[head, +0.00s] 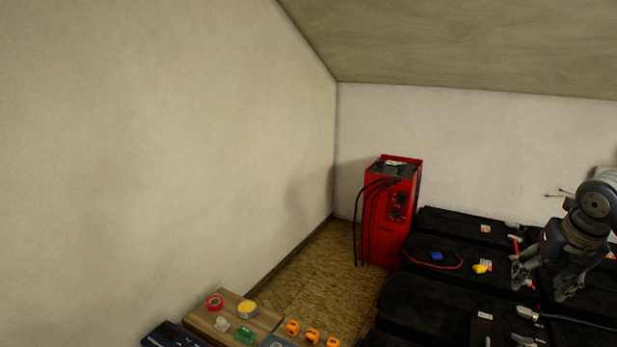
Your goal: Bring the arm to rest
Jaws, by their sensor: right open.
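My right gripper (546,284) hangs at the right side of the head view, fingers pointing down. Its two fingers are spread apart, with nothing seen between them. It is in front of and over the black battery blocks (410,311), and I cannot tell how far above them it is. The rest of my right arm runs up and out at the right edge. My left gripper does not show.
A red charger cabinet (392,228) with black cables stands in the corner. A blue piece (436,256) and a yellow piece (480,268) lie on the batteries. A wooden board (203,318) bears a red ring (215,303) and a green piece (244,335). Floor (318,270) between is clear.

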